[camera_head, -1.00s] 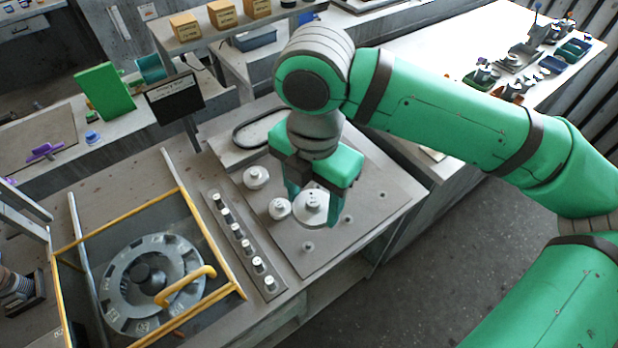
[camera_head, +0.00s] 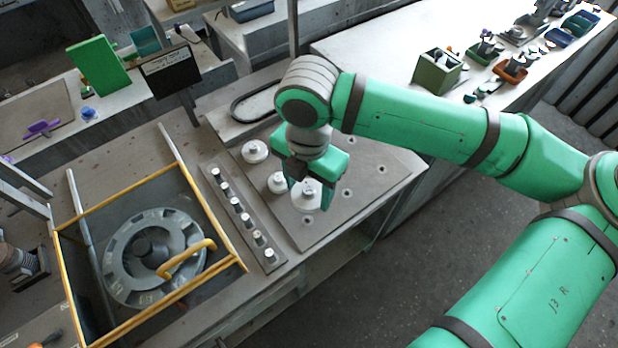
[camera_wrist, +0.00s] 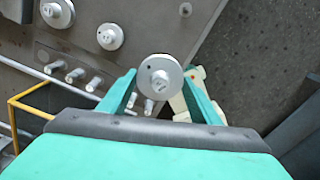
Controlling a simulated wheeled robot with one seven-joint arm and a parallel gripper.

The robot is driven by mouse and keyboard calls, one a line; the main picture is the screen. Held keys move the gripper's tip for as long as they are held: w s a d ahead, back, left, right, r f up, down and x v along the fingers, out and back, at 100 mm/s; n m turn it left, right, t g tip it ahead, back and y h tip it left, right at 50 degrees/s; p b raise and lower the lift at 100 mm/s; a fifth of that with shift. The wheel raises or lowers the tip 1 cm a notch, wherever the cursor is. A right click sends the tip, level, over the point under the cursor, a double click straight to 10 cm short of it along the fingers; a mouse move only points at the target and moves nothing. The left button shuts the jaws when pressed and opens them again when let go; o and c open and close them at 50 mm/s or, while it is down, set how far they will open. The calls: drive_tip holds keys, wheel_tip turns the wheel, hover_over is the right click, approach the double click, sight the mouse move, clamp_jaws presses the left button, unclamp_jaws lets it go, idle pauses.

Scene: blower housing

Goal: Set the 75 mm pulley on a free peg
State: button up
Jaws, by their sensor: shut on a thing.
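My gripper (camera_head: 309,190) has its two green fingers on either side of a pale grey stepped pulley (camera_head: 306,200). In the wrist view the pulley (camera_wrist: 160,76) sits between the fingertips (camera_wrist: 160,80), hub facing the camera. I cannot read its size, or tell how far it is above the grey peg plate (camera_head: 380,200). Two other pulleys stand on the plate: one at the back left (camera_head: 255,151), one beside the held one (camera_head: 277,183). Bare pegs show right of the gripper (camera_head: 348,167) (camera_head: 346,193) and in front of it (camera_head: 308,220).
A strip with a row of metal pins (camera_head: 240,217) lies left of the plate. A yellow-framed guard (camera_head: 215,225) stands over a round grey housing (camera_head: 120,270) farther left. A belt loop (camera_head: 258,104) lies at the back. A green bin (camera_head: 437,72) stands on the right bench.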

sight(308, 219)
drive_tip(key=shift+a+f, duration=0.1)
drive_tip(key=shift+f, duration=4.65)
drive_tip(key=shift+s+a+f, duration=0.1)
drive_tip(key=shift+s+f, duration=0.05)
drive_tip(key=shift+f, duration=0.1)
drive_tip(key=shift+w+f, duration=0.25)
drive_tip(key=shift+f, duration=0.15)
drive_tip(key=shift+s, duration=0.1)
drive_tip(key=shift+f, duration=0.15)
drive_tip(key=shift+s, duration=0.1)
drive_tip(key=shift+f, duration=0.35)
